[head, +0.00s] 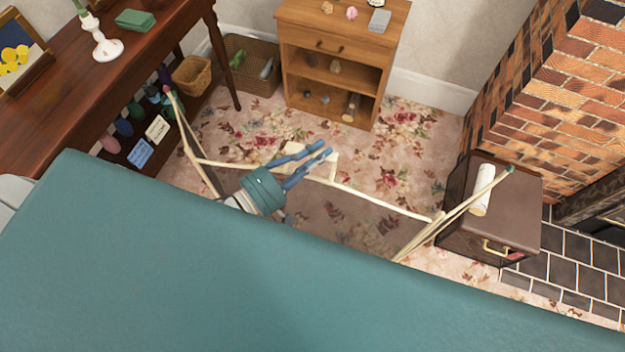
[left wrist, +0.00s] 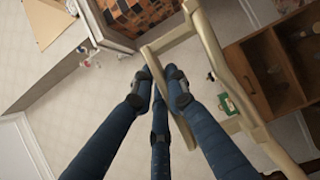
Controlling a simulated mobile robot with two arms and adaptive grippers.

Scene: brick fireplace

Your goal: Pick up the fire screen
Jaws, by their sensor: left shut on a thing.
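The fire screen (head: 385,202) has a cream, thin-barred frame with dark see-through mesh and angled side panels. It spans the middle of the head view above the flowered carpet; its lower part is hidden. My left gripper (head: 326,150) is at the small raised handle in the middle of its top rail. In the left wrist view, the fingers (left wrist: 161,80) are shut on a cream bar of the screen, and more of the frame (left wrist: 233,76) runs to the lower right. My right gripper is not in view.
A dark box (head: 522,190) with a white roll (head: 482,190) on it stands right of the screen, near the brick fireplace (head: 550,90). A wooden cabinet (head: 340,42) stands behind. A dark table (head: 150,65) and wicker basket (head: 193,76) are at left. Carpet (head: 400,140) before the cabinet is clear.

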